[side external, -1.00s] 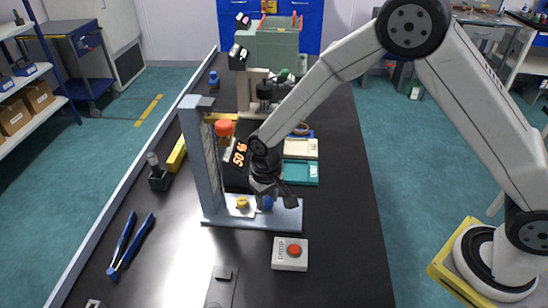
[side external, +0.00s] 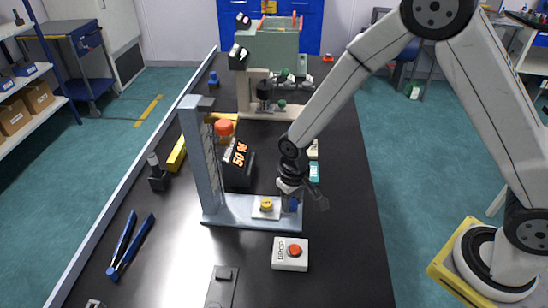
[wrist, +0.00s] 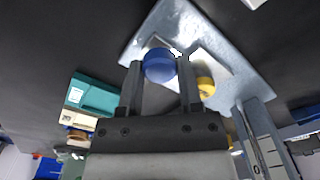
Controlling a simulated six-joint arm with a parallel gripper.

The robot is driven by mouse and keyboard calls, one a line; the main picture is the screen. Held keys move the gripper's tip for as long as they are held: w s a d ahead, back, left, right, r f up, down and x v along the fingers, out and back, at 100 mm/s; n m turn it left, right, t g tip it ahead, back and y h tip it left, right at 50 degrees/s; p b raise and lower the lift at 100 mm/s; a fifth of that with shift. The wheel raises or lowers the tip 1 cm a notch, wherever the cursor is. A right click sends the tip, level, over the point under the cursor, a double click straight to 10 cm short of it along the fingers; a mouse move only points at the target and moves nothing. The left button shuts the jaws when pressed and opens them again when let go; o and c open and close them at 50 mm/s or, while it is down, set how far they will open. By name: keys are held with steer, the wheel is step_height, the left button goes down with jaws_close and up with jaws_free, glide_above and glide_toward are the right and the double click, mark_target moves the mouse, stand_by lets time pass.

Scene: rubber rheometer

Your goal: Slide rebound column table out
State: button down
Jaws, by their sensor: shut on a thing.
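The rebound column (side external: 201,160) stands upright on its grey base plate (side external: 228,216), beside a ruled scale. The white sliding table (side external: 257,213) lies on the base with a yellow disc (side external: 267,204) on top. The table shows pale behind the fingers in the wrist view (wrist: 217,62), with the yellow disc (wrist: 206,87) beside my right finger. My gripper (side external: 295,203) is shut on the blue knob (wrist: 159,65) at the table's right side. In the side view the fingers partly hide the knob. The table sits away from the column, towards the base's right end.
A box with a red button (side external: 290,254) stands just in front of the base. A display reading 50 % (side external: 239,165) stands behind it. Teal and cream trays (wrist: 92,93) lie close behind my gripper. The bench's right side is clear.

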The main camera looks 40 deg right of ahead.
steer(key=shift+s+d, duration=1.9)
steer(key=shift+d, duration=0.05)
steer(key=shift+c, duration=1.3)
jaws_free()
steer(key=shift+r, duration=0.2)
steer(key=shift+r, duration=0.2)
step_height(320, 180, up, 7)
